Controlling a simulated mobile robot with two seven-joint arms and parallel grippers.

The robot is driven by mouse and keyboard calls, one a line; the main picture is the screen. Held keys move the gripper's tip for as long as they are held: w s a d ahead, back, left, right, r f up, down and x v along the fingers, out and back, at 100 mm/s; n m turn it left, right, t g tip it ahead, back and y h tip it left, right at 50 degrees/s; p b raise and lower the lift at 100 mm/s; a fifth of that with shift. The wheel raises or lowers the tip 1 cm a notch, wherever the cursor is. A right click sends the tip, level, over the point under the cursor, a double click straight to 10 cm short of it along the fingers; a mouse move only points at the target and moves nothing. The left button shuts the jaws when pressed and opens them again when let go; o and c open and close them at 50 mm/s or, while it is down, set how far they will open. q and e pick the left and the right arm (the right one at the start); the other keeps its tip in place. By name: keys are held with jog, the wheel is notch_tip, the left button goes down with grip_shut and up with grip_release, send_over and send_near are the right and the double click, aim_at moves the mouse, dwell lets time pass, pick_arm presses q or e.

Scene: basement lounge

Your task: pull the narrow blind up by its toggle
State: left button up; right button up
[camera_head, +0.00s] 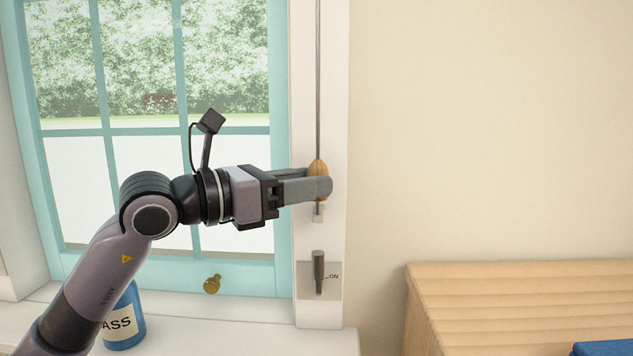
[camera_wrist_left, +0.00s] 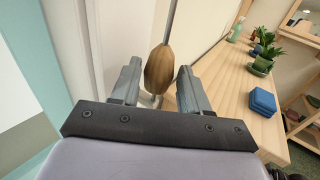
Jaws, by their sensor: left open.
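The toggle (camera_head: 318,167) is a brown wooden acorn shape on a thin cord (camera_head: 318,80) that hangs in front of the white window frame. My left gripper (camera_head: 318,184) is at the toggle's height, with its fingers reaching from the left. In the left wrist view the toggle (camera_wrist_left: 160,70) sits between the two open fingers (camera_wrist_left: 158,84), with a gap visible on both sides. The near finger hides part of the toggle in the head view. The blind itself cannot be made out. My right gripper is not in view.
A dark lever (camera_head: 318,272) on a plate marked ON is below the toggle. A blue bottle (camera_head: 124,318) stands on the sill behind my arm. A wooden slatted cabinet (camera_head: 520,295) is at right, with a blue item (camera_head: 605,348) on it. Bare wall lies right of the window.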

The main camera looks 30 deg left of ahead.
pick_arm(q)
jog(key=v, duration=0.4)
jog(key=shift+s+a+f, duration=0.1)
jog(key=shift+s+a, duration=0.05)
jog(key=shift+s, duration=0.1)
dwell(0.4)
